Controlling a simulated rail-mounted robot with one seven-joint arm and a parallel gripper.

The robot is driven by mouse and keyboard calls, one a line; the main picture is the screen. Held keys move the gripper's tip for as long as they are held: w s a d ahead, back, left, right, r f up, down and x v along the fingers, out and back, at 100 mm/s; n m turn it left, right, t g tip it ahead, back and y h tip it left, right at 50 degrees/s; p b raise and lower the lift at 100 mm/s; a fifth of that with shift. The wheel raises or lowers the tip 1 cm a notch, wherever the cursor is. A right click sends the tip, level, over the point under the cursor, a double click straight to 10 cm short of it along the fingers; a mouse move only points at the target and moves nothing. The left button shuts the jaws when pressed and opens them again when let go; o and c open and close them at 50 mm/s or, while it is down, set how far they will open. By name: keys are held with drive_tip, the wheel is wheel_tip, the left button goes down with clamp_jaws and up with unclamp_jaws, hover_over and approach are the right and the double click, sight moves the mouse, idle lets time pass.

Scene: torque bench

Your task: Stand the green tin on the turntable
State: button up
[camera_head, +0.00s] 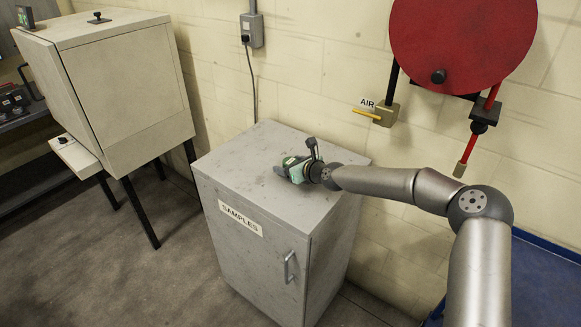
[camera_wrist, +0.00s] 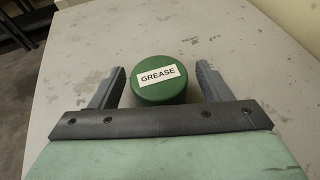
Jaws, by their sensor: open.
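The green tin (camera_wrist: 149,92), with a white label reading GREASE on its top, stands on the grey cabinet top in the wrist view. My gripper (camera_wrist: 161,70) is open, with one finger on each side of the tin and a visible gap on both sides. In the head view my gripper (camera_head: 284,174) is low over the cabinet top, and I cannot make out the tin there. I see no turntable in either view.
The grey cabinet (camera_head: 255,255) labelled SAMPLES has a stained, otherwise bare top. The wall behind carries an AIR valve (camera_head: 386,113) and a large red disc (camera_head: 462,40). A beige box on legs (camera_head: 125,85) stands at left, near a dark shelf (camera_head: 30,120).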

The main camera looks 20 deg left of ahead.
drive_tip(key=c, duration=1.1)
drive_tip(key=shift+c, duration=0.7)
drive_tip(key=shift+r, duration=0.15)
